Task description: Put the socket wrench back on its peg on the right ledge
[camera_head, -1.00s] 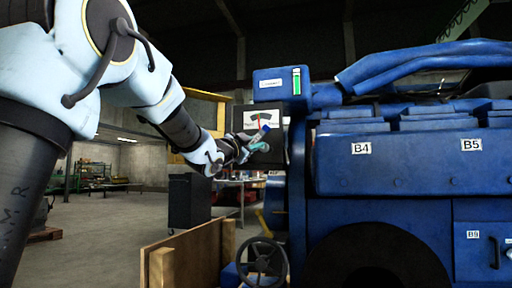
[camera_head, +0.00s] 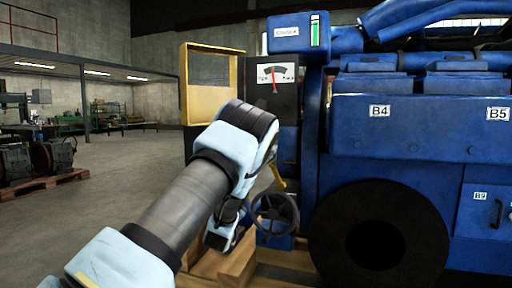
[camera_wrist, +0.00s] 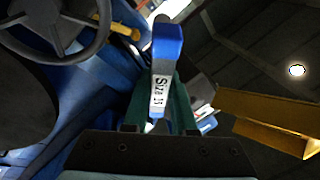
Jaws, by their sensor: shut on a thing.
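The socket wrench (camera_wrist: 167,45) shows in the wrist view with a blue end and a white label that seems to read "Size 15". My gripper (camera_wrist: 160,112) is shut on it, with green fingers on either side of the labelled part. The wrench's other end is hidden by the gripper. In the head view my forearm points toward the handwheel and covers most of my gripper (camera_head: 228,232); the wrench cannot be made out there. I cannot make out the peg or the right ledge in either view.
The blue engine (camera_head: 400,150) fills the right side. A handwheel (camera_head: 275,213) is close beside my gripper, and shows in the wrist view too. Wooden boards (camera_head: 240,265) lie below. A yellow frame (camera_head: 212,85) stands behind. Open floor lies to the left.

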